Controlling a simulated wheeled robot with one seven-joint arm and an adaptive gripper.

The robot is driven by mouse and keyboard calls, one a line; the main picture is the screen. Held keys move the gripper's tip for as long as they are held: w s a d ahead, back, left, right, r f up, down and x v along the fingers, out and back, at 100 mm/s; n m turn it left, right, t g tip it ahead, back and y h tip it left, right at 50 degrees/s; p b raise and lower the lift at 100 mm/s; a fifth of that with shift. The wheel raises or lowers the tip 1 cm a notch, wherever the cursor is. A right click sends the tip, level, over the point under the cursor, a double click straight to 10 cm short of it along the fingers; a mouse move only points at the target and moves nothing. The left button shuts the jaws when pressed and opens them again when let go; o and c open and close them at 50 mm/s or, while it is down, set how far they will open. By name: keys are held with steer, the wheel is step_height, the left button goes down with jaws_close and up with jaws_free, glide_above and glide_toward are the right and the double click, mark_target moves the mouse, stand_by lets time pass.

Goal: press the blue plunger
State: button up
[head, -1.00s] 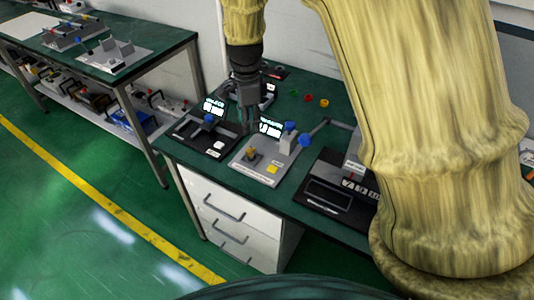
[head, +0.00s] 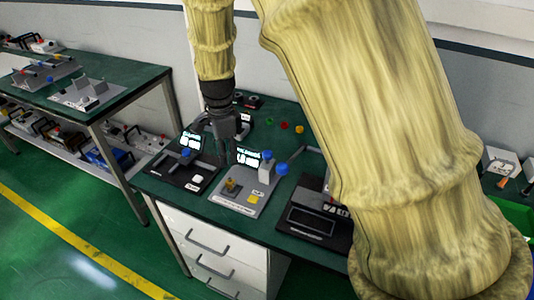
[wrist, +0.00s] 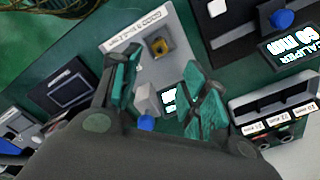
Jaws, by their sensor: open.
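A grey fixture (head: 232,201) on the green bench carries a grey block with a blue knob (head: 267,155) on top, a brass part and a yellow button. The blue knob also shows in the wrist view (wrist: 146,123), between my finger bases. A second blue knob (head: 185,152) is on the black caliper fixture to the left, and a blue ball (head: 282,169) is on a lever to the right. No label shows which is the plunger. My gripper (head: 223,150) is open and empty, pointing down above the grey fixture. In the wrist view its fingers (wrist: 163,92) are spread apart over the fixture.
The black caliper fixture (head: 183,174) stands left of the grey fixture, and a black device (head: 314,219) stands right. Small red and green buttons (head: 284,126) are behind. A lit display (head: 247,157) stands close to my gripper. Another bench (head: 130,80) is at left.

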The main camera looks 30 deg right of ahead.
steer(key=shift+r, duration=0.1)
steer(key=c, duration=0.5)
steer(key=shift+w+d+r, duration=0.15)
steer(key=shift+d+r, duration=0.05)
steer(key=shift+d, duration=0.05)
steer(key=c, duration=0.3)
steer(key=d+r+n, duration=0.1)
steer(key=d, duration=0.1)
steer(key=d+r+n+b, duration=0.1)
steer(key=d+r, duration=0.1)
steer(key=d+r+n+b, duration=0.1)
steer(key=r+n, duration=0.1)
steer(key=shift+w+d+r, duration=0.1)
steer(key=shift+w+d, duration=0.3)
jaws_close()
steer(key=d+r+n+b, duration=0.1)
steer(key=d+r+n, duration=0.4)
steer(key=d, duration=0.3)
steer(key=shift+s+r, duration=0.35)
